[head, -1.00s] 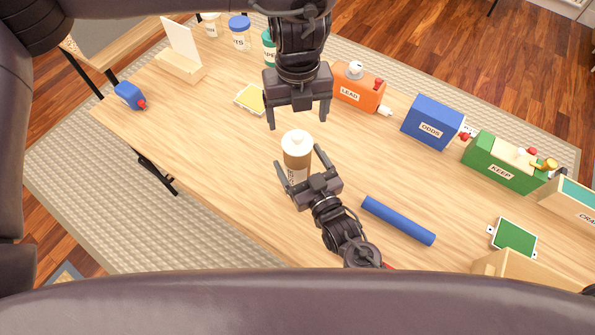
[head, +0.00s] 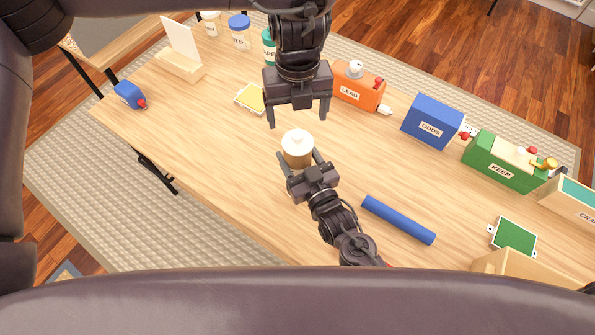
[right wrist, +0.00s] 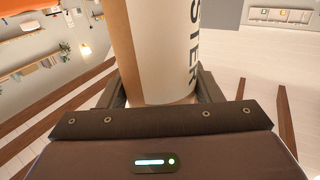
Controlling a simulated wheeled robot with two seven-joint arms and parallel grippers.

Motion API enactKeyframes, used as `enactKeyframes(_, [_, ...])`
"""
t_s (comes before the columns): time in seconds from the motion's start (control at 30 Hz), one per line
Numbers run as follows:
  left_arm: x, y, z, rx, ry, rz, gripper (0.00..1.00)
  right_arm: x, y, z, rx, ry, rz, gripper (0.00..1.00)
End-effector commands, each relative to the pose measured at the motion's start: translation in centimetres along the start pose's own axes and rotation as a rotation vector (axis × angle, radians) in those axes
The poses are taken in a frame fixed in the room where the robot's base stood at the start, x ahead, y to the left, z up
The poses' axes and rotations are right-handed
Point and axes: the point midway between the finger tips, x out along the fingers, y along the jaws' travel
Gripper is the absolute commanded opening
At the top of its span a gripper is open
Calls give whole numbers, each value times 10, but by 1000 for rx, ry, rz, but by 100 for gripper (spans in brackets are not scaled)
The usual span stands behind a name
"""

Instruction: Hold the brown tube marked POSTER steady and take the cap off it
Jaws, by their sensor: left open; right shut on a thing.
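The brown tube (head: 298,157) stands about upright near the middle of the table in the head view, with a cream cap (head: 297,139) on its top end. My right gripper (head: 299,158) is shut on the tube's body from the near side, below the cap, and hides its lower part. In the right wrist view the tube (right wrist: 122,50) stands between the fingers (right wrist: 160,90), and its white label shows the letters STER. My left gripper (head: 298,120) is open and empty, above and beyond the cap in the picture, apart from it. I cannot tell whether the tube's base touches the table.
A blue cylinder (head: 398,220) lies right of the tube. An orange LEAD box (head: 358,90), a blue ODDS box (head: 431,122) and a green KEEP box (head: 503,162) line the far side. A yellow pad (head: 250,98) lies behind left.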

Motion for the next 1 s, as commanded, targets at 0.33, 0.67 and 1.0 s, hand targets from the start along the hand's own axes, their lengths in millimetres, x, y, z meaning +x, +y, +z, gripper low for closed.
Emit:
enactKeyframes(0.33, [-8, 0, 1, 272, -2, 0, 88, 0, 0, -1, 0, 2, 0, 17])
enactKeyframes(0.67, [-27, 0, 0, 1002, -2, 0, 88, 0, 0, -1, 0, 3, 0, 17])
enactKeyframes(1.0, [-44, 0, -1, 1655, 0, 0, 88, 0, 0, -1, 0, 3, 0, 17])
